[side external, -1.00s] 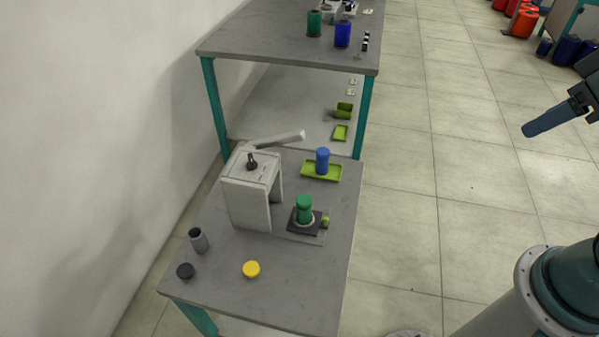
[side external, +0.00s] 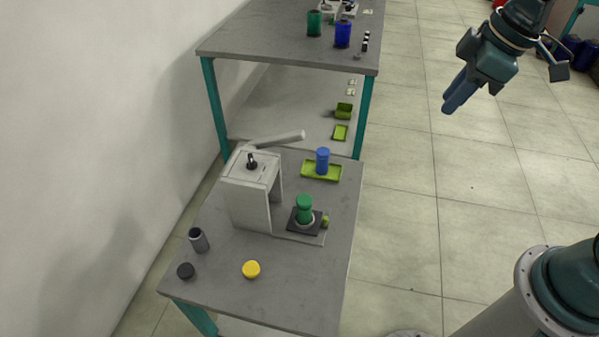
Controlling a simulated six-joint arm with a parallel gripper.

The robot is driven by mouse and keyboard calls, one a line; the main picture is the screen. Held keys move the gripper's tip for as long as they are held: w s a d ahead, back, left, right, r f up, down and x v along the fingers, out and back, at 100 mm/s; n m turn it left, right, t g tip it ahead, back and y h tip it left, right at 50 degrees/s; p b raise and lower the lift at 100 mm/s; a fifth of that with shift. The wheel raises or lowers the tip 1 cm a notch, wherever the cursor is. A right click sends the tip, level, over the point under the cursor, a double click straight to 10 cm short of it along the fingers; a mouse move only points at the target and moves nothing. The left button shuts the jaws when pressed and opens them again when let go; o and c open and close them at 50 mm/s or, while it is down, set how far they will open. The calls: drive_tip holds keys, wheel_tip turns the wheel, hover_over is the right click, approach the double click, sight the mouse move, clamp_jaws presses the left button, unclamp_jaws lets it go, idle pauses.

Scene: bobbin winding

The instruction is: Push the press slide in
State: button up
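The press (side external: 247,200) is a pale grey frame on the near table, with a lever (side external: 276,139) pointing right. The press slide (side external: 293,227) is a dark plate on a pale base and sits out to the right of the frame's opening. A small green knob (side external: 325,222) is at the slide's right end. My gripper (side external: 449,107) is in the air at upper right, well apart from the slide, its blue fingers pointing down-left. Nothing shows between them; their gap is unclear.
A blue cylinder (side external: 322,160) stands in a green tray (side external: 308,175) behind the slide. A grey cup (side external: 198,240), a black cap (side external: 186,271) and a yellow cap (side external: 251,270) are at the front left. Right of the near table (side external: 300,290) is open floor.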

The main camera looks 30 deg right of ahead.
drive_tip(key=w+a+f+n+g+y, duration=0.1)
drive_tip(key=w+a+f+n, duration=0.15)
drive_tip(key=w+f, duration=0.3)
drive_tip(key=w+a+f+n+g, duration=0.1)
drive_tip(key=w+f+n, duration=0.3)
drive_tip(key=w+f, duration=0.15)
drive_tip(key=n+g+y, duration=0.2)
drive_tip(key=n, duration=0.4)
approach(327, 217)
drive_tip(key=v, duration=0.4)
drive_tip(key=shift+w+d, duration=0.1)
drive_tip(key=shift+w, duration=0.1)
drive_tip(key=shift+f, duration=0.15)
drive_tip(key=x, duration=1.3)
drive_tip(key=shift+s+f, duration=0.15)
clamp_jaws()
